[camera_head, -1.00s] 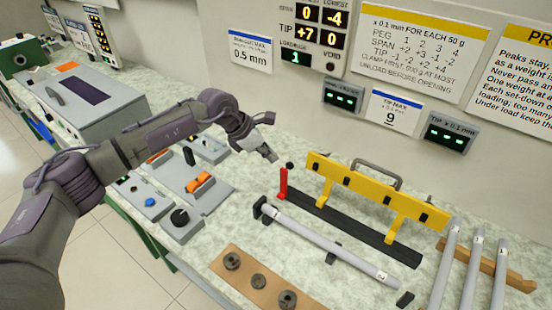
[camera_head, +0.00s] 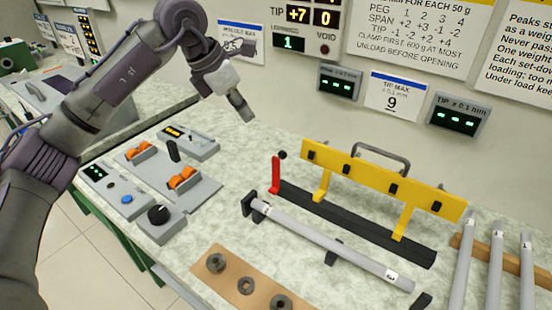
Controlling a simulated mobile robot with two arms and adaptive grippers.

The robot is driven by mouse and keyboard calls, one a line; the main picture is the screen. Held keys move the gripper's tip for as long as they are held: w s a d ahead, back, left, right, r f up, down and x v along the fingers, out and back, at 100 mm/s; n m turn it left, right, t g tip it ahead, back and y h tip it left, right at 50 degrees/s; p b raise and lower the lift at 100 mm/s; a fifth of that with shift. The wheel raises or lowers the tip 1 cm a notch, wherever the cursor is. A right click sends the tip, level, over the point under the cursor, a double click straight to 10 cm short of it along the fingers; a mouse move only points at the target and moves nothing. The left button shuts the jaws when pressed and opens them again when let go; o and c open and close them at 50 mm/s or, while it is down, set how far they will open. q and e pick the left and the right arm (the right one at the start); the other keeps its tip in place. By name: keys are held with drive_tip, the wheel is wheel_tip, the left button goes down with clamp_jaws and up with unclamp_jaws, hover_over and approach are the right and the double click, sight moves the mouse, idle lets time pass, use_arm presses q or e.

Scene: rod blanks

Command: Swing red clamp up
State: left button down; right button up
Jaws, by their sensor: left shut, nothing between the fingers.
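The red clamp (camera_head: 275,175) stands upright at the left end of the black base rail (camera_head: 350,224), with a black knob (camera_head: 283,155) beside its top. A yellow bar with black pegs (camera_head: 375,178) stands along the rail. My left gripper (camera_head: 246,116) is shut and empty. It is raised above the bench, up and left of the red clamp in the picture, and apart from it. My right gripper is not in view.
A grey rod (camera_head: 335,245) lies on black supports in front of the rail. Ring weights (camera_head: 245,286) sit on a brown board at the front. More grey rods (camera_head: 495,265) rest at right. Switch panels (camera_head: 180,185) stand at left. Displays hang on the wall behind.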

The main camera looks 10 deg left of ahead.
use_arm(q)
drive_tip(key=p, duration=0.2)
approach(280, 153)
drive_tip(key=x, duration=0.5)
drive_tip(key=shift+s+f, duration=0.2)
drive_tip(key=shift+f, duration=0.05)
drive_tip(key=shift+w+d+f, duration=0.25)
drive_tip(key=shift+w+f, duration=0.1)
drive_tip(key=shift+f, duration=0.05)
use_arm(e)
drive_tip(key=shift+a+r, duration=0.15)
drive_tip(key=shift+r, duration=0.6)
